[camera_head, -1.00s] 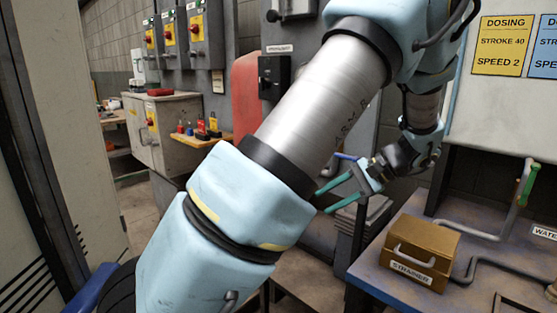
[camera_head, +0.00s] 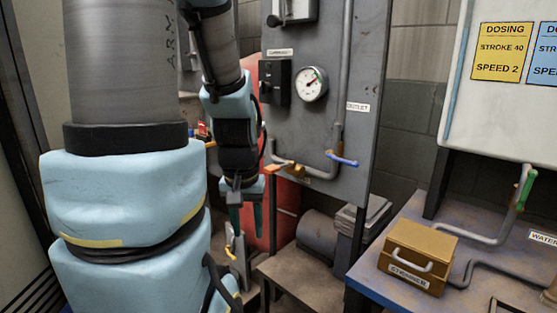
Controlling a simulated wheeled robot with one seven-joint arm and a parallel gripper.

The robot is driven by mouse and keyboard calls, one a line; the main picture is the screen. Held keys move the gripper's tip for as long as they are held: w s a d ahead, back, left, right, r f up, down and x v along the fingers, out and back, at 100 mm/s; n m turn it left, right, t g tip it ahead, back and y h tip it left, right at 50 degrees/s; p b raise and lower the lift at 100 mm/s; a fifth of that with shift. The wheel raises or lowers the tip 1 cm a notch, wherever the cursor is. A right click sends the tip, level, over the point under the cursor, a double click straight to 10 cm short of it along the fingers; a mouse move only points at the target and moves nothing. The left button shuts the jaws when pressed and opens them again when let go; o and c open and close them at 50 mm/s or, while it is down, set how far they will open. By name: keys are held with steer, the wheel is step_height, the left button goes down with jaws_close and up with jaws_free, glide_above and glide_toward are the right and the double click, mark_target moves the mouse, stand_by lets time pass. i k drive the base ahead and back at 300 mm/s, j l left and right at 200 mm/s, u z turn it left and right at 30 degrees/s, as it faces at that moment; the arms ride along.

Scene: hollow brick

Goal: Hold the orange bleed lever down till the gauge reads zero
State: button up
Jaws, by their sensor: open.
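The orange bleed lever (camera_head: 272,169) sticks out to the left from a brass valve on the pipe at the grey panel. The round white gauge (camera_head: 312,84) is above it on the same panel. Its dial is too small to read surely. My gripper (camera_head: 246,222) points down, with its teal fingers apart and empty. It appears just left of and below the orange lever in the picture. I see no contact with the lever, but the depth between them is hard to judge.
A blue lever (camera_head: 342,160) sits on the pipe right of the orange one. A brown strainer box (camera_head: 418,256) stands on the blue-edged bench at right. A grey motor (camera_head: 318,232) is below the panel. My large arm links block the left side.

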mark_target(273, 169)
steer(key=u, duration=1.7)
steer(key=k, duration=0.45)
